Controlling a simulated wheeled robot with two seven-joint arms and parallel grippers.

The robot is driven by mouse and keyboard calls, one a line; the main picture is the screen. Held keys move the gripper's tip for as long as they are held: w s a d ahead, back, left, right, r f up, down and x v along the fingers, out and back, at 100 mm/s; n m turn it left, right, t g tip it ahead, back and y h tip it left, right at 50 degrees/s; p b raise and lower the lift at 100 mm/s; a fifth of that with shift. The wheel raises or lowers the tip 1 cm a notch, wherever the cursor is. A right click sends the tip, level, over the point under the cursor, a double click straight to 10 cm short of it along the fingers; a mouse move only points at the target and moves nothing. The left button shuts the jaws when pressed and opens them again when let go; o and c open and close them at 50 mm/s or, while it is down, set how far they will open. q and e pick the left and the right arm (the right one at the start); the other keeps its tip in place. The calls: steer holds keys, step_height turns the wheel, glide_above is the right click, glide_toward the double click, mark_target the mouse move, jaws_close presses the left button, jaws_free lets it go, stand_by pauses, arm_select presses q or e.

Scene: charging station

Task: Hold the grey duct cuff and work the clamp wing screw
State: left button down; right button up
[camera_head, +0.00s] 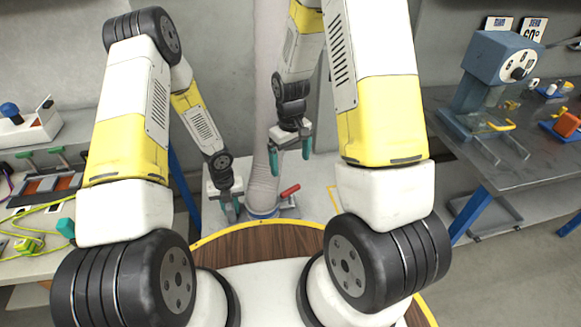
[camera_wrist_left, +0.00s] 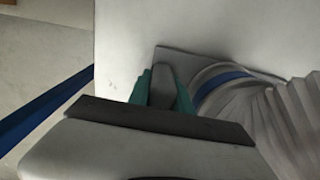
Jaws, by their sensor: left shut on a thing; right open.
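A pale ribbed duct (camera_head: 263,188) hangs down to a blue ring (camera_head: 262,213) on the grey bench; in the left wrist view the duct (camera_wrist_left: 285,115) and blue band (camera_wrist_left: 221,80) are on the right. My left gripper (camera_head: 229,209) is just left of the duct's lower end. Its teal fingers (camera_wrist_left: 162,92) are shut on a grey tab, which appears to be part of the duct cuff (camera_wrist_left: 162,76). A red handle, apparently the clamp wing screw (camera_head: 290,191), sticks out right of the duct. My right gripper (camera_head: 290,156) is open and empty above it.
A blue-grey machine (camera_head: 494,68) stands on a dark metal table (camera_head: 455,128) at the right. A left bench (camera_head: 20,263) carries tools and a yellow-green cable (camera_head: 35,215). Bare grey bench top (camera_head: 320,180) lies right of the red handle.

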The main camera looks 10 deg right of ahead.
arm_select(q)
steer(key=c, duration=1.1)
jaws_free()
